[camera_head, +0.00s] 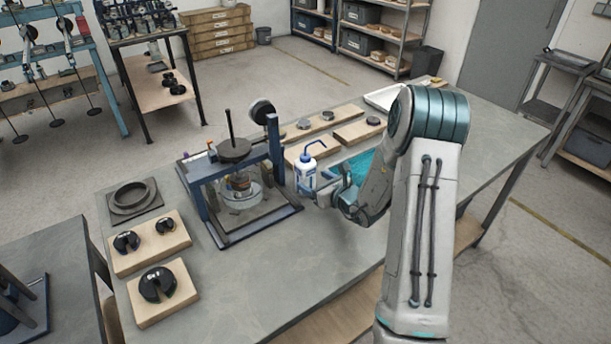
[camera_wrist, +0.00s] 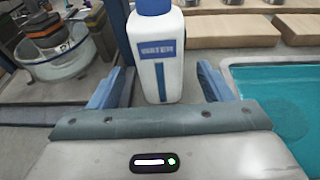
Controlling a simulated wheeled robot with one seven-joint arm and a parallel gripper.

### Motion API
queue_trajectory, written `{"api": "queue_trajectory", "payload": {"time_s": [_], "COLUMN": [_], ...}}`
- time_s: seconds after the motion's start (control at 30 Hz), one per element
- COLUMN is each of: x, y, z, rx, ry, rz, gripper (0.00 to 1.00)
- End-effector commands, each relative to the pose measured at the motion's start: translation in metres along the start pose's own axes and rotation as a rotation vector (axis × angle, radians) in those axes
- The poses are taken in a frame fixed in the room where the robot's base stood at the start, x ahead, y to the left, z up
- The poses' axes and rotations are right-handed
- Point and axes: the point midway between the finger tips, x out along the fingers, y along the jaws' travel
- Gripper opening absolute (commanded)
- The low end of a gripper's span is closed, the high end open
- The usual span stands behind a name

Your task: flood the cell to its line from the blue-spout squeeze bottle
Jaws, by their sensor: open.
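The squeeze bottle (camera_head: 305,174) is white with a blue cap and a bent blue spout. It stands upright on the bench, right of the lever frame. In the wrist view the bottle (camera_wrist: 158,60) stands between the two blue fingers of my gripper (camera_wrist: 157,88). The gripper is open, with a gap on each side of the bottle. In the head view my gripper (camera_head: 325,186) is at the bottle's right side. The clear cell (camera_head: 240,194) sits inside the blue lever frame (camera_head: 275,150); it also shows in the wrist view (camera_wrist: 58,62).
A teal-lined tray (camera_wrist: 275,95) lies right of the gripper. Wooden boards (camera_wrist: 225,28) with small discs lie behind the bottle. Slotted weights (camera_head: 157,284) on wooden blocks and a dark ring (camera_head: 131,197) lie left of the frame. The bench's front is clear.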

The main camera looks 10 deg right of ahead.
Motion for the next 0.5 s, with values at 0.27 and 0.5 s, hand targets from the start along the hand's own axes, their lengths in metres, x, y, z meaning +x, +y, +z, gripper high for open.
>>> {"api": "queue_trajectory", "payload": {"time_s": [0.27, 0.5], "x": [0.034, 0.051], "y": [0.0, 0.0], "z": [-0.003, -0.002], "rx": [-0.001, -0.001], "ry": [-0.001, 0.0], "rz": [0.001, 0.001], "gripper": [0.73, 0.73]}}
